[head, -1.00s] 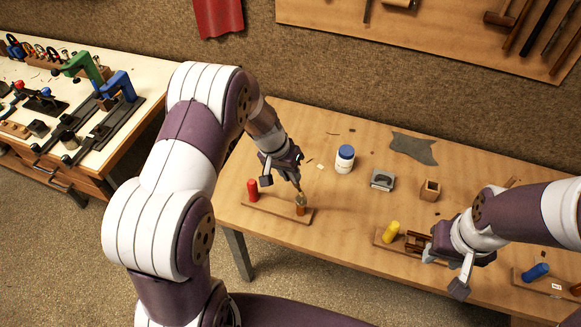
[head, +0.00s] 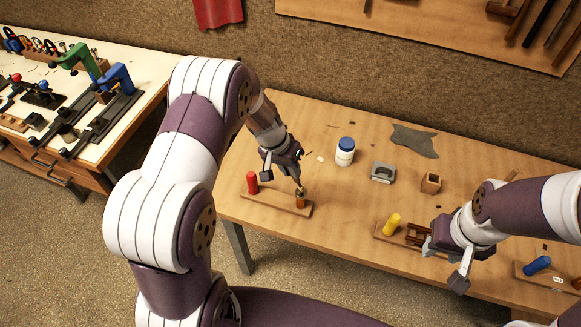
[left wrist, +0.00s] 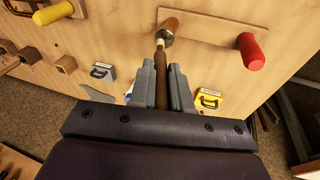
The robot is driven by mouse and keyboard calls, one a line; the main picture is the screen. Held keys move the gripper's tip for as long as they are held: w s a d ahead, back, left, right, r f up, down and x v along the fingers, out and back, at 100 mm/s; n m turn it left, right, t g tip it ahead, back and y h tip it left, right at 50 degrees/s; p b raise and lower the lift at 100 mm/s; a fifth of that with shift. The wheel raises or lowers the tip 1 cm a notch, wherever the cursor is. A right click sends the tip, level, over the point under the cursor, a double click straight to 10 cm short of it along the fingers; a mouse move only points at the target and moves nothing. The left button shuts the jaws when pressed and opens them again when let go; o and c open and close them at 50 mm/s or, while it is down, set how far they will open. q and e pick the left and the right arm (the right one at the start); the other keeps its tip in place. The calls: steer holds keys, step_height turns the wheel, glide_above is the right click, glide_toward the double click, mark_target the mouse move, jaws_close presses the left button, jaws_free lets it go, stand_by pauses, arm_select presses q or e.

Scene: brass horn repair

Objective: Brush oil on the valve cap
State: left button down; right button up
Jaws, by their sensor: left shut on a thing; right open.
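My left gripper (head: 297,180) is shut on a thin brush with a brown handle (left wrist: 161,84). The brush points down at a small amber-brown pot (head: 300,199) on a wooden board (head: 275,203). In the left wrist view its tip meets the pot (left wrist: 169,27); I cannot tell whether it is inside. A red peg (head: 252,183) stands at the board's other end. My right gripper (head: 429,245) is open and empty beside a small brown wooden rack (head: 417,233). I cannot make out the valve cap for certain.
A blue-lidded white jar (head: 345,152), a grey metal block (head: 382,172), a wooden box (head: 431,183) and a grey cloth (head: 414,140) lie behind. A yellow peg (head: 392,224) stands near the rack. A blue peg (head: 537,265) is at right.

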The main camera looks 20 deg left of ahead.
arm_select(q)
steer(key=shift+w+f, duration=0.1)
steer(key=shift+f, duration=0.2)
steer(key=shift+f+b, duration=0.3)
steer(key=shift+b, duration=0.35)
stand_by(1.0)
step_height(320, 180, up, 7)
steer(key=p, duration=0.4)
steer(key=shift+r+p, duration=0.1)
steer(key=shift+p, duration=0.3)
